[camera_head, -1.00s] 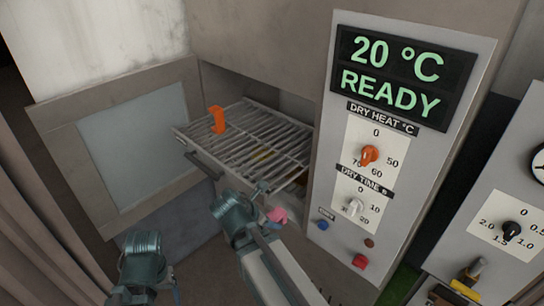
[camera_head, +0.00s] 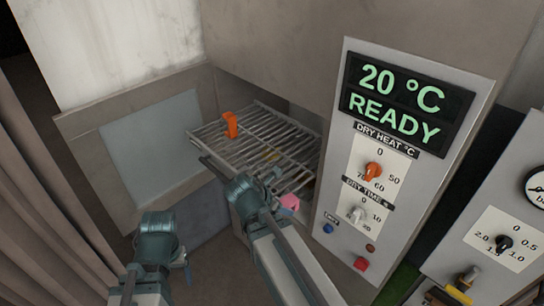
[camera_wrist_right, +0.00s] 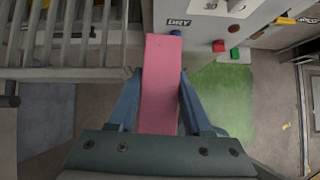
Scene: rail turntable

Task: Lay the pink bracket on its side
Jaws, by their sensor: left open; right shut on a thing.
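The pink bracket (camera_head: 290,202) is in my right gripper, just in front of the rack's near right edge in the head view. In the right wrist view the bracket (camera_wrist_right: 162,85) is a long pink bar between the two blue fingers of my right gripper (camera_wrist_right: 160,80), which is shut on it. The bracket's far end reaches beyond the fingertips, beside the rack bars; whether it touches the rack cannot be told. My left gripper (camera_head: 157,272) is at the lower left of the head view, open and empty, away from the rack.
A wire rack (camera_head: 262,150) sticks out of the dryer opening, with an orange bracket (camera_head: 230,124) standing on its left part. The control panel (camera_head: 330,190) with knobs and buttons is close on the right. An open door (camera_head: 150,125) stands on the left. Much of the rack is bare.

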